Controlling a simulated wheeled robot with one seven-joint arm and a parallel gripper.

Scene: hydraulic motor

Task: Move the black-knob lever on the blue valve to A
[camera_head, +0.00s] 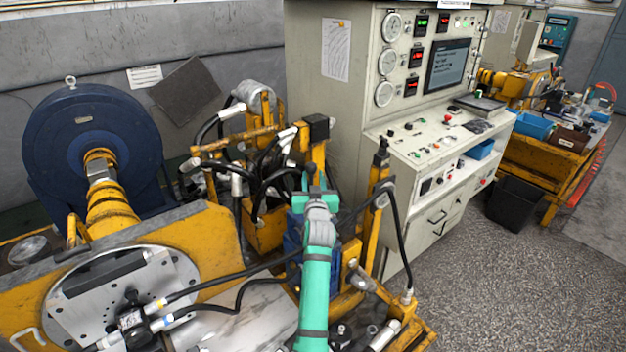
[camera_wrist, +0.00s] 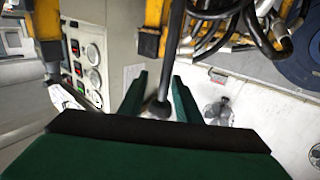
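The blue valve (camera_head: 291,246) stands left of my green arm in the head view, partly hidden by the arm and hoses. My gripper (camera_head: 313,188) is at the top of it. In the wrist view, a dark round knob (camera_wrist: 158,108) on a grey rod lies between the two green fingers of my gripper (camera_wrist: 159,80). The fingers are apart, and a gap shows on both sides of the knob. I cannot tell whether either finger touches it. No A mark is readable.
Black hoses (camera_head: 262,180) and yellow frame posts (camera_head: 374,215) crowd around the valve. A grey control cabinet (camera_head: 335,100) stands behind it to the right. A blue motor (camera_head: 90,135) is at the left. Open floor (camera_head: 490,270) lies to the right.

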